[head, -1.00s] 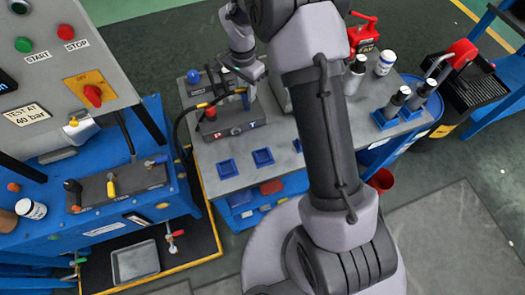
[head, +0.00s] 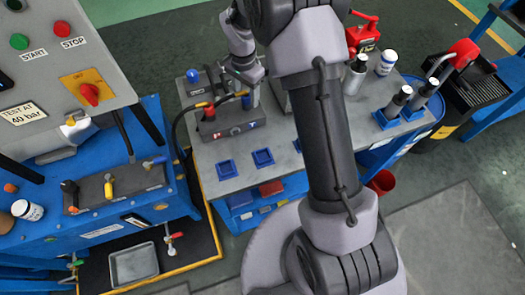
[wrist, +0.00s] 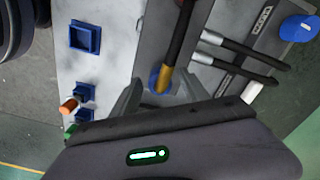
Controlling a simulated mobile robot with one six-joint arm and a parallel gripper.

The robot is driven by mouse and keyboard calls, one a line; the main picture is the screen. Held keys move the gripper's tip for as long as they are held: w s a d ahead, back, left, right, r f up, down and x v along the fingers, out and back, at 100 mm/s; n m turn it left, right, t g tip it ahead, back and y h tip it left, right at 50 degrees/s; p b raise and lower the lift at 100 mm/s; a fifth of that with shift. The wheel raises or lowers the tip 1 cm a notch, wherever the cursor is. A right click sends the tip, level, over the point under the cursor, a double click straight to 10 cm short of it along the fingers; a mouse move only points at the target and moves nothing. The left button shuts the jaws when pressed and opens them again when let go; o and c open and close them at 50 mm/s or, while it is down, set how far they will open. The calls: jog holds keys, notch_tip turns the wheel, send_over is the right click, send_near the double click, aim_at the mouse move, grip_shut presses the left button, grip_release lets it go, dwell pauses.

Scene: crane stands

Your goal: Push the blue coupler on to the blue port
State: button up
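The blue coupler (head: 245,101) is a small blue cylinder with a yellow-collared black hose. It stands at the dark manifold block (head: 230,122), above a blue mark; the blue port itself is hidden, so I cannot tell how the coupler sits on it. In the wrist view the coupler (wrist: 160,78) lies between my two grey fingertips, with what looks like a gap on each side. My gripper (head: 244,82) is open, close above and behind the block; its fingertips also show in the wrist view (wrist: 160,95).
A red coupler (head: 209,113) with its own hose stands at the block's left. A blue knob (head: 193,75) is behind. Blue square holders (head: 262,157) are in front. Dark cylinders (head: 403,96) stand at the right. The front of the bench top is mostly clear.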

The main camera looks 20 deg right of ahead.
dwell(0.4)
notch_tip(320, 180, up, 5)
jog(key=p, duration=0.3)
jog(key=shift+r+p, duration=0.1)
jog(key=shift+p, duration=0.3)
notch_tip(320, 180, up, 17)
jog(key=p, duration=0.5)
jog(key=s+a+r+n+t+y+b, duration=0.15)
jog(key=s+r+n+t+b, duration=0.3)
jog(key=s, duration=0.95)
jog(key=s+a+f+n+b, duration=0.1)
jog(key=s+f+b, duration=0.1)
jog(key=s, duration=0.4)
jog(key=s+a+f+n+t+b, duration=0.1)
jog(key=s+f+n+b, duration=0.1)
jog(key=s, duration=0.5)
jog(key=shift+s+a+b, duration=0.15)
jog(key=shift+s+b, duration=0.05)
jog(key=shift+b, duration=0.4)
jog(key=shift+y, duration=0.25)
